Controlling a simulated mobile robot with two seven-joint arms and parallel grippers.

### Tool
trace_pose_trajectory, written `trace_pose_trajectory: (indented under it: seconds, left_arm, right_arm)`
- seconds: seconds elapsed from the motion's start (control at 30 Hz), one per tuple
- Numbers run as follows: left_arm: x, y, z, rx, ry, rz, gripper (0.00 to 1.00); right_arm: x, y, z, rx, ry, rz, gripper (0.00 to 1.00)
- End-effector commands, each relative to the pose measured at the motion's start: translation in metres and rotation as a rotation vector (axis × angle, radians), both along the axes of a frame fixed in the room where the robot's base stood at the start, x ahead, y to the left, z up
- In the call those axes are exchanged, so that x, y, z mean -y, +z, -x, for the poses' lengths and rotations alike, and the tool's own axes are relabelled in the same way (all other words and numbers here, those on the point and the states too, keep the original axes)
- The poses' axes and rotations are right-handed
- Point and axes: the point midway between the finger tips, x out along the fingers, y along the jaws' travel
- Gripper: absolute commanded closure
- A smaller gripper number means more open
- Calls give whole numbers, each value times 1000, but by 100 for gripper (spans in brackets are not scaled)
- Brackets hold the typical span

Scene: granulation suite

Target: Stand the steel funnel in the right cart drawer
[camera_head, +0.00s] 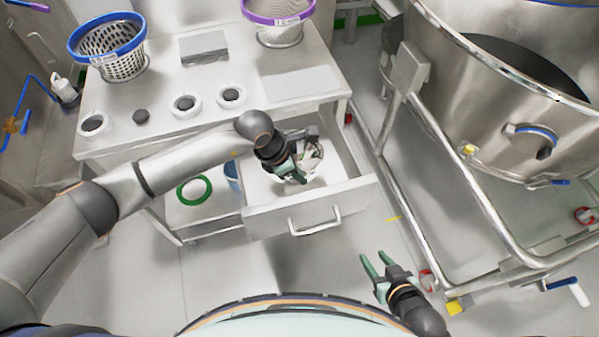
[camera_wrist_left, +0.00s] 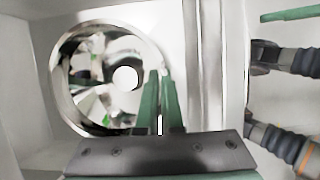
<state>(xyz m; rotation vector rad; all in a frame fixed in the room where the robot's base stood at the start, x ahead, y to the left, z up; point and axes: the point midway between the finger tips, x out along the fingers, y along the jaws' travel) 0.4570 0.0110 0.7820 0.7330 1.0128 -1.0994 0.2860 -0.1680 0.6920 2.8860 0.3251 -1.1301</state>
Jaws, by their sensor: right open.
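The shiny steel funnel (camera_head: 315,158) is inside the open right cart drawer (camera_head: 270,222), partly hidden by my left gripper in the head view. In the left wrist view the funnel (camera_wrist_left: 75,52) shows as a round, wide mouth facing the camera, with a bright small opening in it. My left gripper (camera_head: 301,176) reaches down into the drawer. In the left wrist view its green fingers (camera_wrist_left: 160,75) are close together at the funnel's right rim, shut on it. Whether the funnel touches the drawer floor is hard to tell. My right gripper (camera_head: 374,262) is open and empty, in front of the drawer.
The steel cart top (camera_head: 160,150) holds a blue-rimmed basket (camera_head: 122,66), a purple-rimmed strainer (camera_head: 280,32), a grey box (camera_head: 203,45) and several round pieces. A green ring (camera_head: 194,190) lies on the shelf below. A large steel vessel (camera_head: 480,90) on a tubular frame stands to the right.

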Motion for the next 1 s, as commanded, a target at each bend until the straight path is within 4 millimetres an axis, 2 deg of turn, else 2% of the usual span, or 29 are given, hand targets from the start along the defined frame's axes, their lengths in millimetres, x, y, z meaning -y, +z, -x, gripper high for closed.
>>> trace_pose_trajectory:
  seconds: [0.33,0.63,0.87,1.0]
  left_arm:
    - [1,-4,0,2,-1,1,100]
    - [0,-3,0,0,-1,0,67]
    - [0,-2,0,0,-1,0,67]
    - [-2,5,0,2,0,0,67]
  right_arm:
    - [0,-5,0,-1,0,0,55]
    - [0,-3,1,-1,0,0,55]
    - [0,-3,1,-1,-1,-1,55]
    - [0,1,0,0,0,-1,55]
